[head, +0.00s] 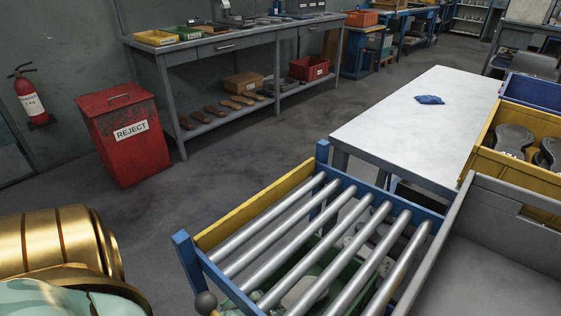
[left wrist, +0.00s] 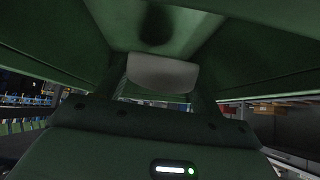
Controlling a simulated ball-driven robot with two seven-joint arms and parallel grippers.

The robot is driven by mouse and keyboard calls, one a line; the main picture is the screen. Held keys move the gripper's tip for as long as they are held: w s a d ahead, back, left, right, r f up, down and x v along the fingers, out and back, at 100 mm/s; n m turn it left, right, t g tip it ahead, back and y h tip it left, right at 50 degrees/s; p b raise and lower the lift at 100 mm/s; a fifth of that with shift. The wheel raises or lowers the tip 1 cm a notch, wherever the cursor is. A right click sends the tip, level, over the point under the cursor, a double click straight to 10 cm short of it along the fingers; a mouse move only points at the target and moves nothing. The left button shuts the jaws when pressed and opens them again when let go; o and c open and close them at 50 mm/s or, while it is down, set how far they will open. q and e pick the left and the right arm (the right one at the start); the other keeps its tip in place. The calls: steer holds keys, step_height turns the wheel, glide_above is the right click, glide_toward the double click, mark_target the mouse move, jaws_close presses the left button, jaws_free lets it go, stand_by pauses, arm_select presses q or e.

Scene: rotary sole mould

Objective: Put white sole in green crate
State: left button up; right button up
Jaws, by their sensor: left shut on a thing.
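In the left wrist view, my left gripper (left wrist: 160,88) is shut on a pale, rounded piece (left wrist: 162,70) that looks like the end of the white sole. Green surfaces, apparently the walls of the green crate (left wrist: 250,58), spread close above and to both sides of the gripper. In the head view, green parts of a crate (head: 318,262) show between the metal rollers, with pale shapes among them that I cannot make out clearly. The left gripper is hidden in the head view; the right gripper is not in view.
The roller rack (head: 232,232) has blue posts and a yellow side. A grey-topped table (head: 400,125) with a blue cloth stands behind it. A yellow crate (head: 485,160) of dark soles is at right, and a red reject bin (head: 115,155) at left. Open floor lies between.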

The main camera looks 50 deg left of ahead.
arm_select(q)
steer(key=shift+f, duration=0.15)
steer(key=o, duration=1.1)
